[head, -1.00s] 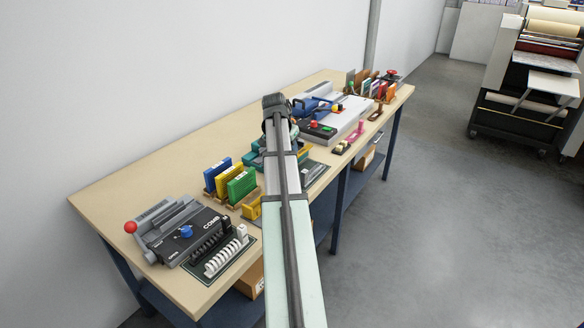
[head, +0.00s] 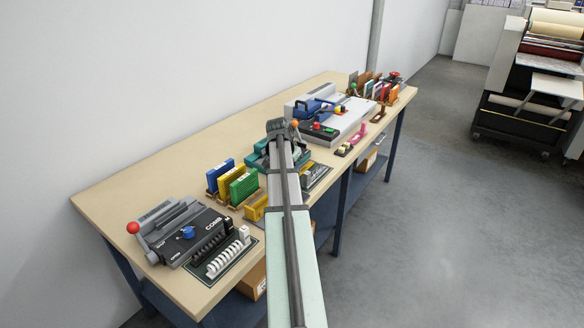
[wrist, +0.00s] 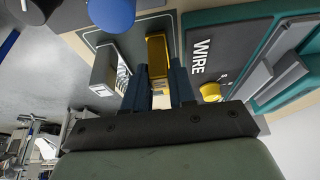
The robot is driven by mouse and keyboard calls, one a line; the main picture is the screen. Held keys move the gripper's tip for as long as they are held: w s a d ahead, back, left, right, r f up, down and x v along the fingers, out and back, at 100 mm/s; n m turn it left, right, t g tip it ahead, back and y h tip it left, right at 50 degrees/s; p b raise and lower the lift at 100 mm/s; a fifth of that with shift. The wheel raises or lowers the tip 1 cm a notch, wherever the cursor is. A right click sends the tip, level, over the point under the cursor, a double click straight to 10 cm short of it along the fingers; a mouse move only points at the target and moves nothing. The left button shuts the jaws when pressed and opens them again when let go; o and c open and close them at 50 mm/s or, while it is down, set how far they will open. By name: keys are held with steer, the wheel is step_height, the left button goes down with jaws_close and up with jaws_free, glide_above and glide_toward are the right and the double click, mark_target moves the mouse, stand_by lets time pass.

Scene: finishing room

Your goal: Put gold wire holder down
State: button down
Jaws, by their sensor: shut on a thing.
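The gold wire holder (wrist: 157,52) is a small yellow-gold block in the wrist view, between the fingertips of my gripper (wrist: 157,72). My gripper is shut on it. It is over or on a dark mat; whether its underside touches the mat cannot be told. A pale holder with silver wire (wrist: 105,68) stands on the left, apart from the gold one. In the head view my own arm hides the fingers and the gold holder cannot be made out with certainty.
The dark WIRE machine (wrist: 200,60) with a yellow knob (wrist: 211,91) stands close on the right. A blue round knob or cap (wrist: 110,12) is near the top.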

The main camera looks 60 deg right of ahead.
steer(key=shift+f, duration=0.15)
steer(key=c, duration=0.9)
jaws_free()
steer(key=shift+c, duration=0.2)
steer(key=v, duration=1.2)
